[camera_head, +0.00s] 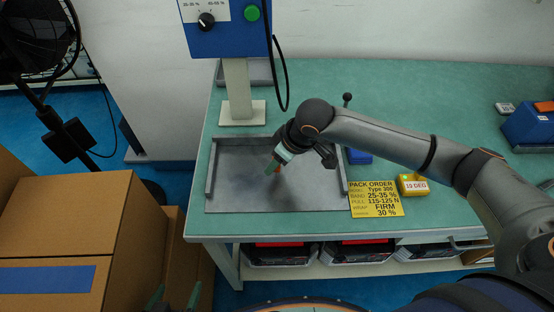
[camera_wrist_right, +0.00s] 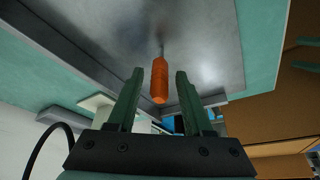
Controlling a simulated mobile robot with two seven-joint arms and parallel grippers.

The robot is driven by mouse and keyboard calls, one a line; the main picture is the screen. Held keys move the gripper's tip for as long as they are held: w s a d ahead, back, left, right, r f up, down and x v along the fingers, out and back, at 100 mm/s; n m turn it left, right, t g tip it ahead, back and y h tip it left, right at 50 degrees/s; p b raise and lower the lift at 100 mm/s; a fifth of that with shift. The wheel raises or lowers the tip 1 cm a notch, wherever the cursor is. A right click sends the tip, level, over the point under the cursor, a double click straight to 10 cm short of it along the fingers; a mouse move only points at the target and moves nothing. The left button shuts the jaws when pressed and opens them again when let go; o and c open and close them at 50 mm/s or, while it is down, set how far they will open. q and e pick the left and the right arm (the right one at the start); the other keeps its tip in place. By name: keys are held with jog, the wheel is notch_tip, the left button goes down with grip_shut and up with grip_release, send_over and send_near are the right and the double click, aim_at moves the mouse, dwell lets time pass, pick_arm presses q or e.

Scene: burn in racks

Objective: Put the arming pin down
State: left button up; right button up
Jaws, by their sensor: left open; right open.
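The arming pin, with an orange grip (camera_wrist_right: 160,82) and a thin metal shaft, shows in the right wrist view against the grey metal tray (camera_head: 230,198). My right gripper (camera_head: 271,168) is over the middle of the tray in the head view. Its green fingers stand open on both sides of the orange grip, with a visible gap on each side. I cannot tell whether the pin lies flat or is tilted. In the head view the gripper mostly hides the pin. My left gripper (camera_head: 175,293) is open and empty at the bottom edge, away from the tray.
A yellow pack order card (camera_head: 376,199) and a yellow block marked 10 DEG (camera_head: 413,185) lie right of the tray. A blue control box (camera_head: 228,28) on a post stands behind it. Cardboard boxes (camera_head: 80,225) are at left.

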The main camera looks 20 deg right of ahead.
jog(key=p+v, duration=0.1)
jog(key=v, duration=1.1)
jog(key=shift+r, duration=0.2)
jog(key=shift+a, duration=0.1)
